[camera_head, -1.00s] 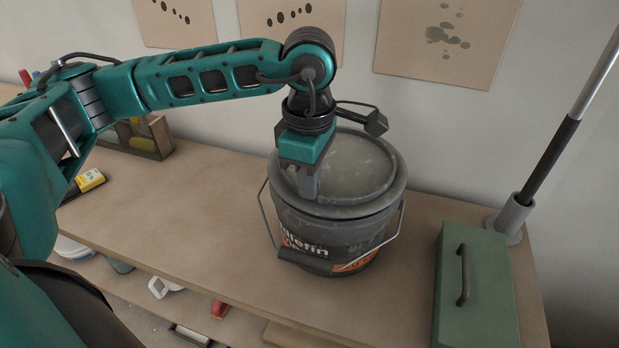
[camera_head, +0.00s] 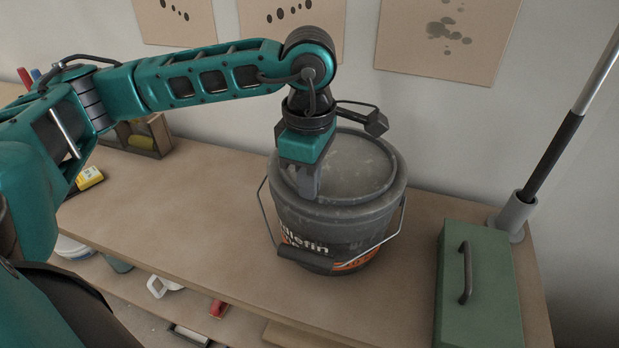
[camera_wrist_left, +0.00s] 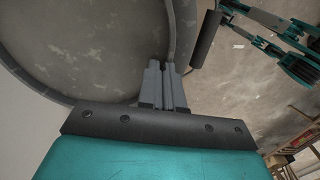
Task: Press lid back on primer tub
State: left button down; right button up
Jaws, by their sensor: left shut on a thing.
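The dark grey primer tub (camera_head: 325,235) stands on the workbench, with orange and white lettering on its front. Its grey round lid (camera_head: 350,168) lies over the top; I cannot tell whether the rim is fully seated all round. My left gripper (camera_head: 303,188) points down at the left front part of the lid, its fingers closed together. In the left wrist view the closed fingers (camera_wrist_left: 163,85) reach the lid (camera_wrist_left: 95,45) near its raised rim.
A green box with a handle (camera_head: 475,285) sits right of the tub, near a pole in a grey holder (camera_head: 515,215). A wooden organiser (camera_head: 140,135) stands at the back left. The bench (camera_head: 190,215) is clear left of the tub.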

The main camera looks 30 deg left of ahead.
pick_arm(q)
jog(key=shift+f+b, duration=0.2)
jog(key=shift+b, duration=0.15)
dwell(0.4)
jog(key=c, duration=0.9)
grip_release()
jog(key=shift+r+p, duration=2.15)
jog(key=shift+r, duration=1.35)
jog(key=shift+r, duration=0.35)
notch_tip(320, 180, up, 12)
jog(key=p, duration=0.1)
jog(key=shift+r+p, duration=0.15)
jog(key=shift+p, duration=0.2)
